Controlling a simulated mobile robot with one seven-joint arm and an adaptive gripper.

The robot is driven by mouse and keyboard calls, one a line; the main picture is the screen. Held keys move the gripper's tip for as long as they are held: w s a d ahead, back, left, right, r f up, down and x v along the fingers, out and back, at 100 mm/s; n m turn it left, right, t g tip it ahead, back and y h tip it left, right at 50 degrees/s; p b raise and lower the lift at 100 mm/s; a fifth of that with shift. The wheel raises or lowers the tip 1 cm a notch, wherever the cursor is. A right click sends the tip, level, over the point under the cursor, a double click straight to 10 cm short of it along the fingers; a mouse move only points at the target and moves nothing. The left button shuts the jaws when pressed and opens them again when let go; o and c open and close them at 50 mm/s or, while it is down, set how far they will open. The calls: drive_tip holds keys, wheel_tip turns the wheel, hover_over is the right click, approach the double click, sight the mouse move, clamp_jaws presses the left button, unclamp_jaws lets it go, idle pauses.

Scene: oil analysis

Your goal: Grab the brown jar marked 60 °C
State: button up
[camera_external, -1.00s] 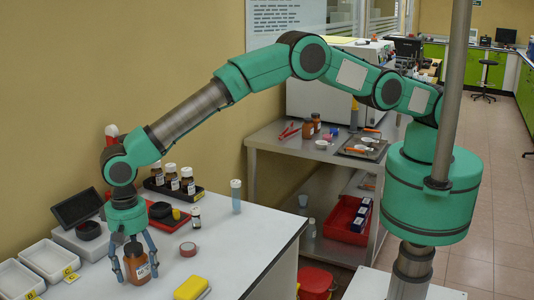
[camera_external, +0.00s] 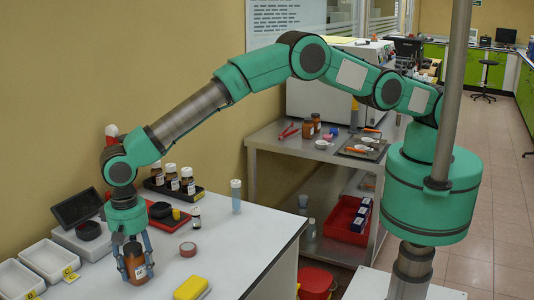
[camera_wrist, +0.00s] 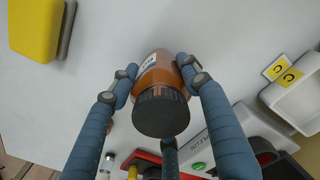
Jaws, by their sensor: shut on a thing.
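A brown jar (camera_external: 138,265) with a dark lid and a white label stands on the white table, under my arm's end. My gripper (camera_external: 136,262) points down, and its blue fingers are closed around the jar's sides. In the wrist view the brown jar (camera_wrist: 157,75) sits between the fingers of my gripper (camera_wrist: 155,78), its black ribbed lid toward the camera. The label is partly visible, but its marking is too small to read.
White trays (camera_external: 48,258) with yellow tags lie left of the jar. Several brown bottles stand in a black rack (camera_external: 175,190) behind. The table's right part is clear.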

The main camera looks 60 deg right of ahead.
sight(134, 246)
drive_tip(key=shift+r, duration=0.1)
drive_tip(key=shift+r, duration=1.6)
drive_tip(key=shift+s+d+r, duration=0.1)
drive_tip(key=shift+d+r, duration=0.05)
drive_tip(key=s+d, duration=0.3)
drive_tip(key=d, duration=0.1)
drive_tip(key=s+d+r, duration=0.1)
drive_tip(key=s+d, duration=0.2)
drive_tip(key=d, duration=0.1)
drive_tip(key=s+d, duration=0.3)
drive_tip(key=d, duration=0.1)
drive_tip(key=shift+s+d+r, duration=0.2)
drive_tip(key=shift+s, duration=0.1)
